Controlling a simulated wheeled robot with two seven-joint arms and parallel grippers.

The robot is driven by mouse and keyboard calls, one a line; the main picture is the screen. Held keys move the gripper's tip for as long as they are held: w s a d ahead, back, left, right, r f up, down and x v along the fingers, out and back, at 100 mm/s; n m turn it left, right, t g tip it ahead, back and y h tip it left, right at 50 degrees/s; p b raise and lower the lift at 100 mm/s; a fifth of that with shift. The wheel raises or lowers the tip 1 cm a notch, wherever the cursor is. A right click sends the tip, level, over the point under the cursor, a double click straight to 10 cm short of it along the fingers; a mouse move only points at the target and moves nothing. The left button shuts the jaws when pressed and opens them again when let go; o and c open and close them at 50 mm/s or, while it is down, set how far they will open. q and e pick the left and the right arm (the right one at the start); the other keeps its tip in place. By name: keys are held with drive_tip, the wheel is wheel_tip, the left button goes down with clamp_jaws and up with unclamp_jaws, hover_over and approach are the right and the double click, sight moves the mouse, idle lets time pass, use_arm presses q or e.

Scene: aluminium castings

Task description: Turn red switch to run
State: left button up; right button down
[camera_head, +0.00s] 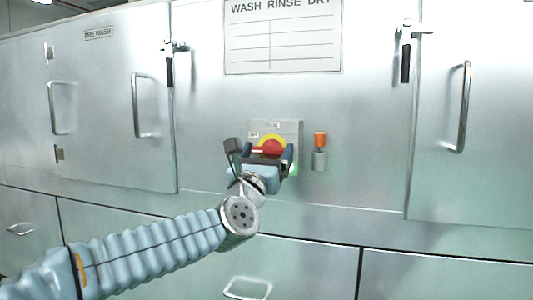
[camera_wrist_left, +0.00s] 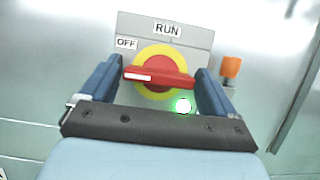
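The red switch (camera_head: 270,149) is a red bar handle on a yellow disc, mounted on a grey panel box (camera_head: 293,129). In the left wrist view the red handle (camera_wrist_left: 160,74) lies nearly level, its white-marked end at the left. The OFF label (camera_wrist_left: 126,44) is above that end, and the RUN label (camera_wrist_left: 167,29) is above the disc. My left gripper (camera_wrist_left: 157,85) is open, its blue fingers on either side of the handle's ends; I cannot tell whether they touch it. In the head view my left gripper (camera_head: 262,155) partly hides the box. My right gripper is not in view.
A green light (camera_wrist_left: 184,106) glows below the handle. An orange-topped beacon (camera_head: 320,150) stands just right of the box. Metal cabinet doors with a handle (camera_head: 462,107) and latches flank it. A WASH RINSE DRY chart (camera_head: 283,40) hangs above.

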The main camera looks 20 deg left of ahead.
use_arm(q)
drive_tip(key=c, duration=0.7)
drive_tip(key=m+h+b, duration=0.1)
drive_tip(key=m+b, duration=0.1)
drive_tip(key=m, duration=0.1)
drive_tip(key=m+g+h+b, duration=0.1)
drive_tip(key=m+h+b, duration=0.1)
drive_tip(key=m+b, duration=0.1)
drive_tip(key=m+h+b, duration=0.2)
drive_tip(key=m+b, duration=0.1)
drive_tip(key=m, duration=0.2)
drive_tip(key=shift+a+g, duration=0.15)
drive_tip(key=shift+g, duration=0.25)
drive_tip(key=m+h, duration=0.1)
drive_tip(key=m, duration=0.1)
drive_tip(key=shift+r+m+g, duration=0.15)
drive_tip(key=shift+m+g, duration=0.15)
drive_tip(key=shift+g, duration=0.1)
drive_tip(key=m+g, duration=0.1)
drive_tip(key=m, duration=0.2)
drive_tip(key=shift+r+h+p, duration=0.2)
drive_tip(key=shift+h+p, duration=0.1)
drive_tip(key=shift+p, duration=0.05)
drive_tip(key=m+g+p, duration=0.1)
drive_tip(key=m+p, duration=0.1)
drive_tip(key=m, duration=0.1)
drive_tip(key=shift+m+g+p, duration=0.7)
drive_tip(key=shift+m+p, duration=0.55)
drive_tip(key=shift+m, duration=0.25)
drive_tip(key=shift+f, duration=0.15)
